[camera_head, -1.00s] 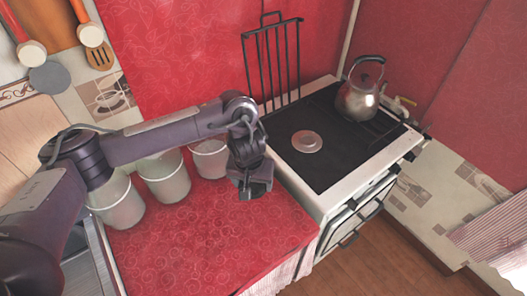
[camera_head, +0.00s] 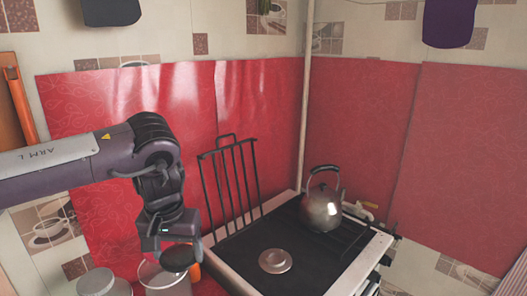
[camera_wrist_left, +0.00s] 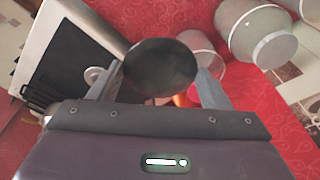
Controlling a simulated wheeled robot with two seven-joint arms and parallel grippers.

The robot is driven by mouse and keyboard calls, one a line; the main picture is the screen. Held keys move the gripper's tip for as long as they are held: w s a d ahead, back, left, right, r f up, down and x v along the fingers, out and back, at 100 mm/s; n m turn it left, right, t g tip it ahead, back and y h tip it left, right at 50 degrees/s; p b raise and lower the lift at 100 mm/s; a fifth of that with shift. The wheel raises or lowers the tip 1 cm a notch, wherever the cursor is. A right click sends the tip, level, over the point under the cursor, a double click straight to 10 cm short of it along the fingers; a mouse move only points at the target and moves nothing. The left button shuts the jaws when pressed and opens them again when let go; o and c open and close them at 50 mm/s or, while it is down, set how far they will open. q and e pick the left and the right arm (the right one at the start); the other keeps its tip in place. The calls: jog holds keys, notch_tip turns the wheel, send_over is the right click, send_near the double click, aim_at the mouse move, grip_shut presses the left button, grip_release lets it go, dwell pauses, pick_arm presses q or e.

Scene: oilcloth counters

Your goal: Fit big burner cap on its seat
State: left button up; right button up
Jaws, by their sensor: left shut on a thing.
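The big burner cap (camera_head: 179,258) is a dark round disc. My left gripper (camera_head: 176,247) is shut on it and holds it above the counter, left of the stove. The left wrist view shows the cap (camera_wrist_left: 160,66) between the two fingers (camera_wrist_left: 160,88). On the black stove top (camera_head: 300,262) is a round, pale metal burner piece (camera_head: 275,260), probably the seat. It also shows in the left wrist view (camera_wrist_left: 95,75). The cap is apart from it. My right gripper is not in view.
A kettle (camera_head: 322,210) stands at the back of the stove. A black grate (camera_head: 232,185) stands upright along the stove's left side, close to my gripper. Pale canisters (camera_head: 165,279) stand on the red counter (camera_wrist_left: 262,98) below. Part of the stove top is clear.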

aim_at(172, 256)
pick_arm(q)
jog(key=shift+s+a+r+b, duration=0.2)
jog(key=shift+a+r, duration=0.15)
jog(key=shift+r, duration=0.3)
jog(key=shift+s+a+r+b, duration=0.15)
jog(key=shift+a+r, duration=0.2)
jog(key=shift+r, duration=0.3)
